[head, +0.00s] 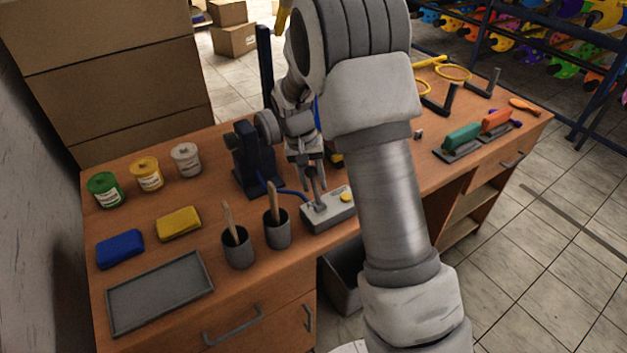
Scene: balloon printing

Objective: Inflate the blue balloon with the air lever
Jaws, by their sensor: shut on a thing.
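My gripper (315,178) points down over a small grey control box (330,213) at the table's front edge. It is shut on the upright air lever (316,201) on the box's left part. The box has a yellow button on its right. A dark blue machine (249,163) stands behind and to the left, with a blue hose (290,191) between it and the box. A sliver of bright blue (318,112) shows behind my wrist. It may be the blue balloon, but my arm hides most of that place.
Two grey cups (237,250) with wooden handles stand close left of the box. Paint cans (146,173), blue and yellow pads (179,223) and a grey tray (160,293) are on the table's left. Stamps (462,139) and yellow rings (453,72) lie right.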

